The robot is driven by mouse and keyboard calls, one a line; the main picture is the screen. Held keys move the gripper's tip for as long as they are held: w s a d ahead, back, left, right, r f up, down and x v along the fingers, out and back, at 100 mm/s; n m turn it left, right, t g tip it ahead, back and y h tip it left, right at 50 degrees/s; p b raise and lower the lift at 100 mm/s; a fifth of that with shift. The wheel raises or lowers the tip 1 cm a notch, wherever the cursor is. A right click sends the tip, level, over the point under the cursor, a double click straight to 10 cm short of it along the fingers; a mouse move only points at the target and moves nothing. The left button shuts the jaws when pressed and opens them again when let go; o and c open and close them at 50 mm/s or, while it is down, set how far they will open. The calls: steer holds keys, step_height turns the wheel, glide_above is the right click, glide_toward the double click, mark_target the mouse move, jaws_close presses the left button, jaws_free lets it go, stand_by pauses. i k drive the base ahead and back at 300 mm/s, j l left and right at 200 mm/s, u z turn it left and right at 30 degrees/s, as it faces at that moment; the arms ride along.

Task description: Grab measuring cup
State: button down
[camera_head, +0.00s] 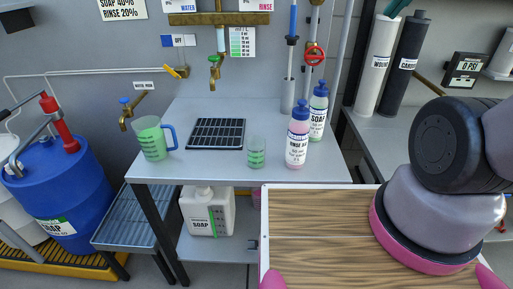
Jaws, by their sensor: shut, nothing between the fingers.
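The measuring cup (151,138) is a translucent green jug with a blue handle on its right side. It stands upright near the left end of the grey table (200,170), by a brass tap with a blue knob (128,108). My gripper is not in view. Only links of my arm show at the right edge, well apart from the cup.
A black drain grid (216,134) lies between cup and beaker. A blue barrel (60,190) stands left; taps hang above.

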mark_target(255, 143)
steer(key=k+j+u, duration=0.15)
steer(key=k+j, duration=0.2)
steer(key=k+j+u, duration=0.2)
steer(key=j, duration=0.25)
steer(key=k+j+u, duration=0.15)
steer(key=k+j, duration=0.2)
steer(key=j, duration=0.1)
